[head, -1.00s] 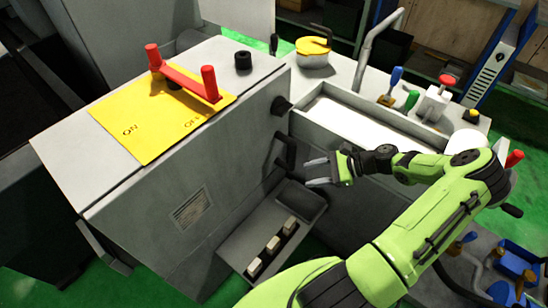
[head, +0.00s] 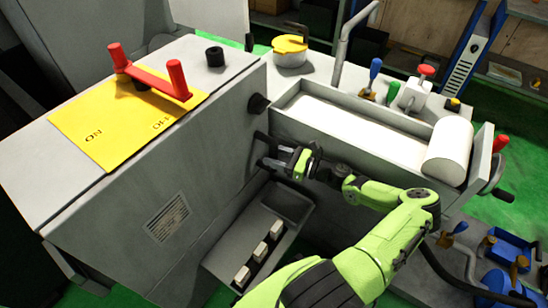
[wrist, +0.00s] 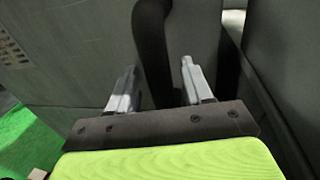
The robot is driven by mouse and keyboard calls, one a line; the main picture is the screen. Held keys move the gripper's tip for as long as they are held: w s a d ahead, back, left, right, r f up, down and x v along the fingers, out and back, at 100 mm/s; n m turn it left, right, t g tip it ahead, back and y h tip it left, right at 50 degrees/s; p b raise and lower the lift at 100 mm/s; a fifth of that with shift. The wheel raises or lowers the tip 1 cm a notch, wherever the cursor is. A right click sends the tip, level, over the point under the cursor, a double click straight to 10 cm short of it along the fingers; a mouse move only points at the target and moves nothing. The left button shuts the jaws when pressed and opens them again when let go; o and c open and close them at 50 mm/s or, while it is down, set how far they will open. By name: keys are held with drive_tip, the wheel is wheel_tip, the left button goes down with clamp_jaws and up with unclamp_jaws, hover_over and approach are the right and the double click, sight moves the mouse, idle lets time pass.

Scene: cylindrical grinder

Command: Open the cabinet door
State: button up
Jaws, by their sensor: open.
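The cabinet door (head: 205,165) is the grey front panel with a small vent, and it looks shut. Its black handle (head: 261,142) is at the door's right edge, partly hidden by my gripper (head: 272,163). In the wrist view, my gripper (wrist: 160,80) is open, its two grey fingers pointing at the door. The dark handle bar (wrist: 152,45) shows between the fingertips, nearer the left finger. I cannot tell whether either finger touches it.
A grey tray (head: 225,262) with several pale blocks sits below the handle. A long trough (head: 350,135) with a white roll (head: 447,149) runs to the right. A yellow plate (head: 75,128) with a red handle (head: 155,80) lies on the cabinet top. A black knob (head: 258,103) sticks out above the door handle.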

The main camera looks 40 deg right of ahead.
drive_tip(key=shift+w+a, duration=0.1)
drive_tip(key=shift+w, duration=0.1)
clamp_jaws()
drive_tip(key=shift+s, duration=0.15)
